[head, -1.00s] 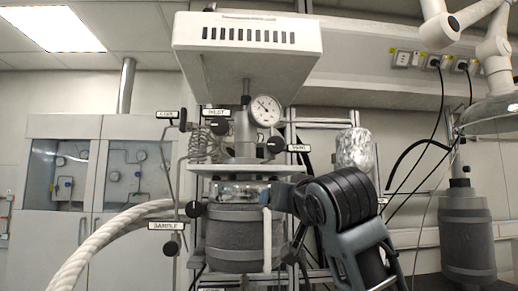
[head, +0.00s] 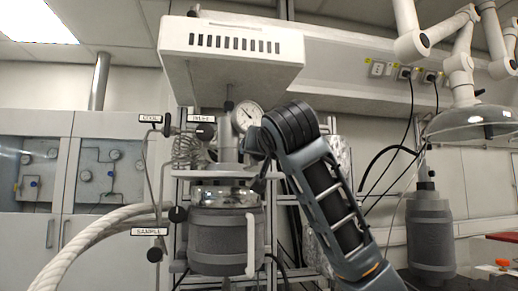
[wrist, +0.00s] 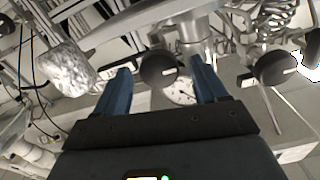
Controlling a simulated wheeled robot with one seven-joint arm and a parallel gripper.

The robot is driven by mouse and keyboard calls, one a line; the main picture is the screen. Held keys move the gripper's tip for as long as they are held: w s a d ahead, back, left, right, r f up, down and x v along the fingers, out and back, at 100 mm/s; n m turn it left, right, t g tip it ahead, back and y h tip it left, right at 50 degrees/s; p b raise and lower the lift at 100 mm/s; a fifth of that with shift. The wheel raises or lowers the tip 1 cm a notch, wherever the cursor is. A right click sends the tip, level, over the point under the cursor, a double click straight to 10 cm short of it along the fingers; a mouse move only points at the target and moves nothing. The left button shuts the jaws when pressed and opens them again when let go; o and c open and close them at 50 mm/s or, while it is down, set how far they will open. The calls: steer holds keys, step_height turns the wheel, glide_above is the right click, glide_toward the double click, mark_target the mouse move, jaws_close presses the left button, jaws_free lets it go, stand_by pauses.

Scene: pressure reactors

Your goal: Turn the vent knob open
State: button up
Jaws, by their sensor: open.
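The black round vent knob (wrist: 158,70) shows in the wrist view, with a white label (wrist: 128,98) just beside it. My gripper (wrist: 160,75) is open, with one blue finger on each side of the knob in that picture. I cannot tell whether the fingers touch it. In the head view my gripper (head: 262,150) is at the right of the reactor's head, just below the pressure gauge (head: 246,117). My arm hides the vent knob and its label there.
The reactor (head: 225,235) stands under a white box-shaped housing (head: 230,50). Another black knob (wrist: 275,68) is to the right in the wrist view. The inlet knob (head: 205,131) and sample knob (head: 154,254) are at left in the head view. Foil-wrapped vessel (wrist: 60,62) is nearby.

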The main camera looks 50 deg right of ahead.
steer(key=shift+x, duration=0.85)
steer(key=shift+c, duration=0.3)
steer(key=c, duration=1)
